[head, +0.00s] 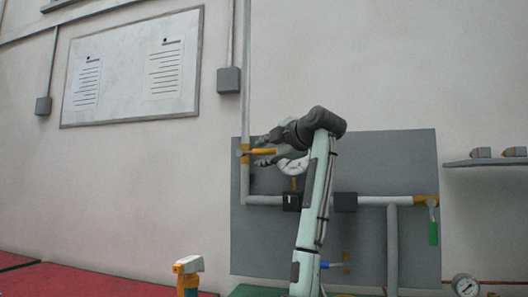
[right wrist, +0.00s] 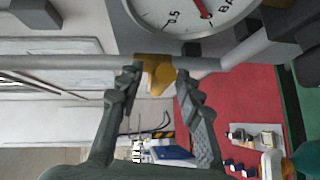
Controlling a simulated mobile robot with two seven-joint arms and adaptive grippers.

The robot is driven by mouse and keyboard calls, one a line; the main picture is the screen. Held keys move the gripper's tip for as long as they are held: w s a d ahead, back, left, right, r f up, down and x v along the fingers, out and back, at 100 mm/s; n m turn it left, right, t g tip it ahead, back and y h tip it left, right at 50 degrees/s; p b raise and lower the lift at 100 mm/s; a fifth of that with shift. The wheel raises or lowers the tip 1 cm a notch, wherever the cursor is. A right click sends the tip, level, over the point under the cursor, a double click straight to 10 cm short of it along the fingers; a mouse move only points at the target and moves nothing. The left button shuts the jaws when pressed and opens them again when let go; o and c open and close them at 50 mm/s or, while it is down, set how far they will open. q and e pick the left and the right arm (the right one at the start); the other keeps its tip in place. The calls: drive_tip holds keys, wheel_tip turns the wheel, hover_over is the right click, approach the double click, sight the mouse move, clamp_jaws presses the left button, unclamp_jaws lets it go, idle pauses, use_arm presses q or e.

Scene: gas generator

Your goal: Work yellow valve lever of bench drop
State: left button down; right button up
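The yellow valve lever (head: 258,151) sticks out level to the right from the upright grey pipe at the upper left of the grey panel. My right gripper (head: 262,152) is at this lever, one finger above it and one below. In the right wrist view, the yellow valve part (right wrist: 156,73) lies between the spread fingertips of my right gripper (right wrist: 158,78). Gaps seem to show beside it; whether a finger touches it I cannot tell. My gripper partly covers the lever in the head view. My left gripper is not in view.
A round pressure gauge (head: 293,164) sits close behind my right gripper. A valve with a hanging green lever (head: 433,232) is at the panel's right. A blue-handled valve (head: 335,265) sits low. A shelf (head: 488,163) is at the far right.

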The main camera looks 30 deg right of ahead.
clamp_jaws()
drive_tip(key=shift+r, duration=0.1)
idle(0.4)
